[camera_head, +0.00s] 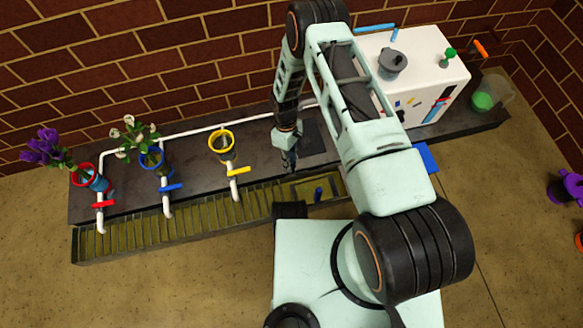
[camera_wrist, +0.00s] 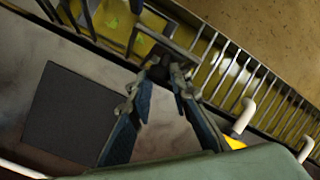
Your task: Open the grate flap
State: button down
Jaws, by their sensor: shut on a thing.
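The trough grate (camera_head: 150,225) runs along the counter's front edge. The grate flap (camera_head: 305,181) is at its right end, where a framed gap shows yellowish depth and a small blue item (camera_head: 319,193). My gripper (camera_head: 289,164) reaches down at the flap's back left. In the wrist view, my gripper (camera_wrist: 164,77) has its fingertips close together on a dark piece (camera_wrist: 157,63) at the flap's edge. The dark bars of the flap (camera_wrist: 172,45) stand just beyond the fingertips. The fingers partly hide the held part, and the flap's exact tilt is hard to tell.
Three valves, red (camera_head: 103,204), blue (camera_head: 172,187) and yellow (camera_head: 240,170), stand left of my gripper, with flower holders behind. A dark square pad (camera_wrist: 70,120) lies on the counter. A white box (camera_head: 430,60) stands at right. The brick wall closes the back.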

jog(key=shift+w+d+f+g+h, duration=0.4)
jog(key=shift+w+g, duration=0.2)
jog(key=shift+g, duration=0.3)
jog(key=shift+w, duration=0.1)
jog(key=shift+w+a+g+b, duration=0.1)
jog(key=shift+w+g+b, duration=0.2)
jog(key=shift+g, duration=0.2)
jog(key=shift+w+a+f+g, duration=0.1)
jog(key=shift+w+g, duration=0.2)
jog(key=shift+w+a+g+h, duration=0.1)
jog(key=shift+w+g+h, duration=0.2)
jog(key=c, duration=1.9)
grip_release()
jog(key=shift+f, duration=0.1)
jog(key=shift+c, duration=0.2)
jog(key=shift+o, duration=0.9)
jog(key=shift+w+a, duration=0.1)
jog(key=shift+w, duration=0.05)
